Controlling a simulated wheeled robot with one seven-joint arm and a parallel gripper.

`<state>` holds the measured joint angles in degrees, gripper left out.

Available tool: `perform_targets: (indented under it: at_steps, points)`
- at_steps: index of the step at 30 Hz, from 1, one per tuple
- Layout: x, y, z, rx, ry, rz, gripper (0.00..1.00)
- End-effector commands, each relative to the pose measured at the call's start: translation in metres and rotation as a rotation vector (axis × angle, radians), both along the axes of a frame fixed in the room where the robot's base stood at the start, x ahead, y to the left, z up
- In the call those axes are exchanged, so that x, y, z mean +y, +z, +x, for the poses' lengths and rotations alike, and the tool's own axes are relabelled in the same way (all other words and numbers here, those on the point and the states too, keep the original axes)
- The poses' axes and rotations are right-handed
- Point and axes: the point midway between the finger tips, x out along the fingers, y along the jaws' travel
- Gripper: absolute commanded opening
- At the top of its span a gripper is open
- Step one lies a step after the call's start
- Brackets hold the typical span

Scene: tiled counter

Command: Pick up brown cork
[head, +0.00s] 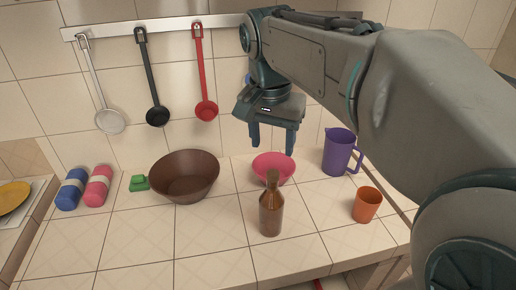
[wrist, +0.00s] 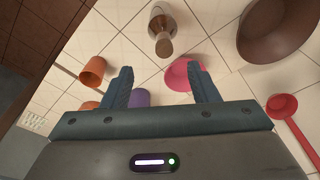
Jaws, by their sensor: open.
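A brown glass bottle (head: 270,216) stands upright on the tiled counter. The brown cork (head: 272,176) appears to sit in the top of its neck; where cork and glass meet is hard to tell. In the wrist view the bottle (wrist: 157,18) is at the top centre, its brown top end (wrist: 165,47) pointing toward the camera. My gripper (head: 272,149) is open, with two blue-grey fingers pointing down and nothing between them. It hangs above the counter, higher than the bottle top in the head view. In the wrist view its fingertips (wrist: 159,68) are below the bottle top, clear of it.
A pink bowl (head: 273,163) is behind the bottle, a dark brown bowl (head: 185,180) left. A purple jug (head: 339,152) and orange cup (head: 367,205) stand right. A green item (head: 139,183) and blue and pink rolls (head: 84,187) lie left. Utensils hang behind. The front counter is clear.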

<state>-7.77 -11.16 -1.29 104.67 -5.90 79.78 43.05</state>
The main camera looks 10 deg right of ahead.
Motion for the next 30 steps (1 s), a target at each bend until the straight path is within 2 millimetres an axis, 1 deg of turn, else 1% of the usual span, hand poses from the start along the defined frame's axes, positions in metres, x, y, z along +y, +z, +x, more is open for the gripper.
perform_targets:
  at_steps: [1, 3, 5, 7, 11, 15, 18, 26, 30]
  points:
    - [0.002, 0.012, 0.006, 0.002, -0.032, -0.001, 0.54]
    - [0.002, 0.021, 0.009, 0.004, -0.071, -0.003, 0.54]
    - [0.002, 0.023, 0.011, 0.008, -0.091, -0.005, 0.54]
    - [0.001, 0.019, 0.012, 0.010, -0.104, -0.006, 0.54]
    - [-0.001, -0.004, 0.014, 0.011, -0.107, -0.006, 0.54]
    - [-0.005, -0.032, 0.018, 0.011, -0.106, -0.006, 0.54]
    - [-0.006, -0.047, 0.020, 0.011, -0.106, -0.006, 0.54]
    - [-0.009, -0.065, 0.023, 0.009, -0.106, -0.005, 0.54]
    - [-0.012, -0.086, 0.028, 0.012, -0.106, -0.005, 0.54]
